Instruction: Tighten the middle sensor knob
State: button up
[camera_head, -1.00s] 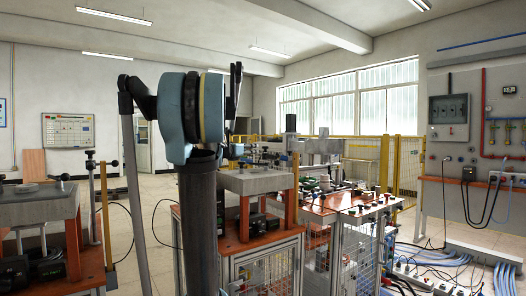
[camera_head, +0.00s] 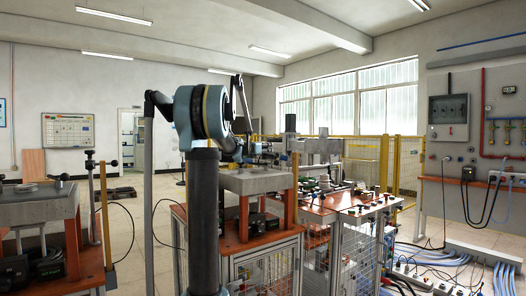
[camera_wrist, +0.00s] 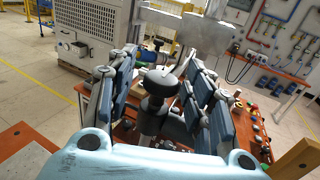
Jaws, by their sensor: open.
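In the wrist view a round black knob (camera_wrist: 161,82) on a grey post stands between the two blue-padded fingers of my gripper (camera_wrist: 163,64). My gripper is open, with a finger to each side of the knob and gaps showing between. How deep the knob sits between the fingers is hard to tell. I cannot confirm from this view that it is the middle sensor knob. In the head view my own arm hides much of the bench (camera_head: 262,246) behind it, and my gripper cannot be made out.
Another orange-topped bench (camera_head: 352,203) with small parts stands to the right. A grey-topped machine (camera_head: 36,205) with upright posts is at the left. A grey cabinet (camera_wrist: 86,15) stands behind my gripper in the wrist view. Floor shows at the far left there.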

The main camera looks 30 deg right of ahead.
jog(key=shift+w+d, duration=0.1)
jog(key=shift+d, duration=0.1)
jog(key=c, duration=1.1)
